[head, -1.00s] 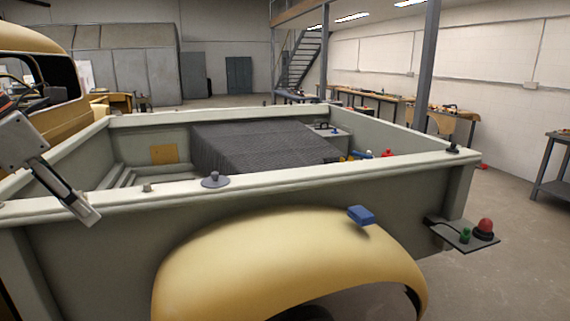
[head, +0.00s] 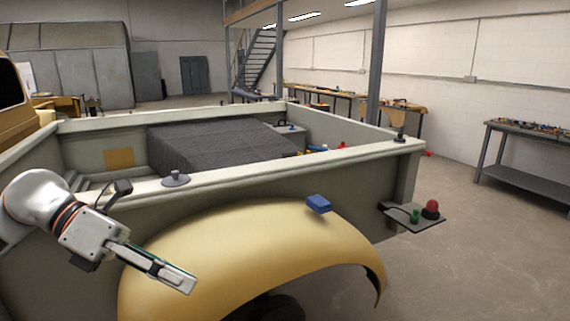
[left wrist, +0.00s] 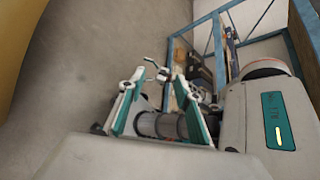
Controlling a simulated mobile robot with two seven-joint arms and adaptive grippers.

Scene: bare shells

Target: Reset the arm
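My left gripper (head: 180,278) is in front of the truck bed's near side, over the left part of the yellow fender (head: 240,235) in the head view. It points down and to the right. In the left wrist view, the left gripper (left wrist: 159,78) has its two teal-padded fingers apart with nothing held between them. Parts of my own body show behind and beside the fingers. My right gripper is in neither view.
The truck bed (head: 290,170) holds a dark ribbed cover (head: 215,143). A blue block (head: 318,204) sits on the fender. A small plate at the bed's rear corner carries a red button (head: 431,207) and a green one (head: 415,216). Open floor (head: 480,250) lies to the right.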

